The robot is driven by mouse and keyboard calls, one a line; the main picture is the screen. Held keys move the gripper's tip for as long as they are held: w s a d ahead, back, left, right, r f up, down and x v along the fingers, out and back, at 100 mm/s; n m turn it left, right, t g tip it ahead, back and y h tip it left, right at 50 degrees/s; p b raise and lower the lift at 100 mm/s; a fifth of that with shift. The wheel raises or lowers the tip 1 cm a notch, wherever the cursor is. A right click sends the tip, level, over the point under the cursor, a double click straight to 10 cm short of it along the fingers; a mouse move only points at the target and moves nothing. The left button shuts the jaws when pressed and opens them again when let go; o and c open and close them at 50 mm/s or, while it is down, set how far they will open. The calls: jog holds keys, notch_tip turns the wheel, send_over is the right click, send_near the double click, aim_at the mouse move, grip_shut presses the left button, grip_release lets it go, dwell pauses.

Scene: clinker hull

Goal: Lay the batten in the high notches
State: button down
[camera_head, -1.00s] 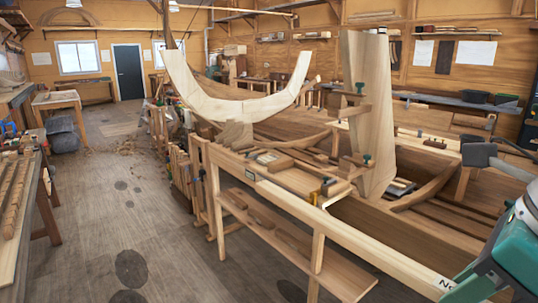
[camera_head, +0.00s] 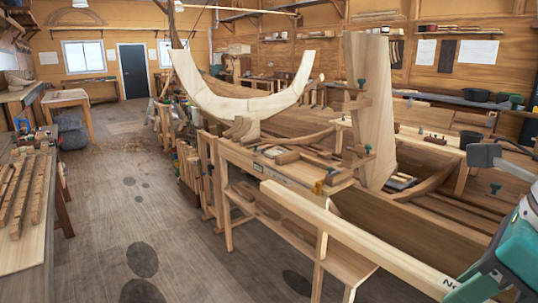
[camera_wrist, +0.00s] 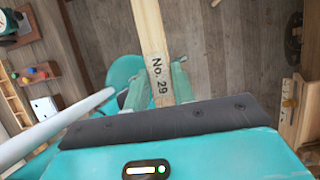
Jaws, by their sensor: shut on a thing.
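A long pale batten (camera_head: 345,232) runs from the middle of the head view down to the lower right. The far end is free in the air, in front of the bench. A tall pale upright (camera_head: 374,120) stands beyond, with a higher bracket (camera_head: 360,104) and a lower one carrying green knobs. I cannot make out notches clearly.
A curved pale frame (camera_head: 240,106) stands over the planked hull. A bench with tools and blocks (camera_head: 285,160) lies close behind the batten. A table with wooden strips (camera_head: 20,205) is at the left.

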jog(key=shift+w+a+f, duration=0.1)
jog(key=shift+w+f, duration=0.05)
jog(key=shift+w, duration=0.15)
jog(key=w+d+f+n+g+y, duration=0.1)
jog(key=w+d+f+n+g, duration=0.1)
jog(key=w+f+n, duration=0.8)
jog(key=w+d+f+n+g+y, duration=0.1)
jog(key=w+d+f+n+g, duration=0.15)
jog(key=w+f, duration=0.9)
jog(key=w+a+f+n+g+h, duration=0.1)
jog(key=w+a+f+n, duration=0.2)
jog(key=f, duration=0.7)
jog(key=w+a+f+n+g+h, duration=0.1)
jog(key=w+a+f+n+h, duration=0.1)
jog(key=w+a+f+n, duration=0.2)
jog(key=w+a+f+n+g+h, duration=0.1)
jog(key=w+a+f+n, duration=0.2)
jog(key=f+n, duration=0.6)
notch_tip(320, 180, down, 9)
jog(key=shift+w+a+f+h, duration=0.1)
jog(key=shift+w+a+h, duration=0.3)
jog(key=shift+w, duration=0.55)
